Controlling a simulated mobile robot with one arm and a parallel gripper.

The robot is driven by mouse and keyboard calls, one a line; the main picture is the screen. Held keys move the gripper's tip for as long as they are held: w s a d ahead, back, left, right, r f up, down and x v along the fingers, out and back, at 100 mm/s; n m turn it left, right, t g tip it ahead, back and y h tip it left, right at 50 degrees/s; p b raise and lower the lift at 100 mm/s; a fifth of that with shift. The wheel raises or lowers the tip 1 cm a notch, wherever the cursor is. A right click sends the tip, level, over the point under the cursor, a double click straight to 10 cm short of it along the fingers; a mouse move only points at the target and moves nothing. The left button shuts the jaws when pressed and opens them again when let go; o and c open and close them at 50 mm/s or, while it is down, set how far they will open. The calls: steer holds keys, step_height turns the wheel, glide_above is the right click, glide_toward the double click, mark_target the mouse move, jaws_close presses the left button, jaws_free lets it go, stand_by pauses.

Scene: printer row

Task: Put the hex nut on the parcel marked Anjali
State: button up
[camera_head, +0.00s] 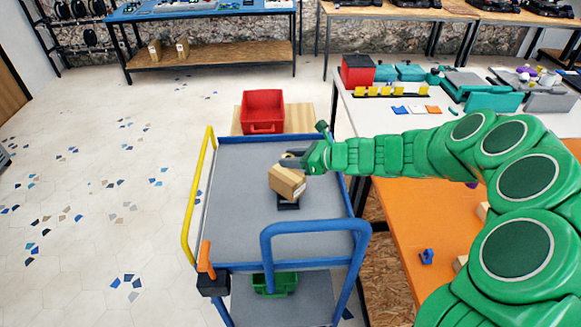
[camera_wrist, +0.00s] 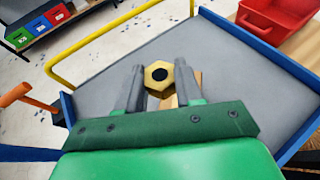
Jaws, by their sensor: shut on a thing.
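My gripper (camera_wrist: 160,76) is shut on a gold hex nut (camera_wrist: 167,69) with a dark hole. In the wrist view the nut sits between the two fingertips. The parcel has a pale label, too small to read. A part of the parcel (camera_wrist: 196,77) shows behind the right finger in the wrist view. I cannot tell whether the nut touches it.
The trolley top (camera_head: 240,215) is largely clear around the parcel. A red bin (camera_head: 263,108) stands beyond the trolley. An orange-topped bench (camera_head: 410,215) is to the right, under my arm. Two small boxes sit on a far shelf.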

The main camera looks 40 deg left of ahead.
mark_target(291, 174)
steer(key=shift+w+a+f, duration=0.4)
steer(key=shift+a+f, duration=0.15)
steer(key=shift+f, duration=0.25)
steer(key=shift+w+a+f, duration=0.4)
steer(key=shift+a+f, duration=0.1)
steer(key=shift+f, duration=1.75)
steer(key=shift+f, duration=0.2)
steer(key=o, duration=1)
steer(key=shift+r, duration=0.15)
steer(key=shift+d+r, duration=0.1)
steer(key=v, duration=1.2)
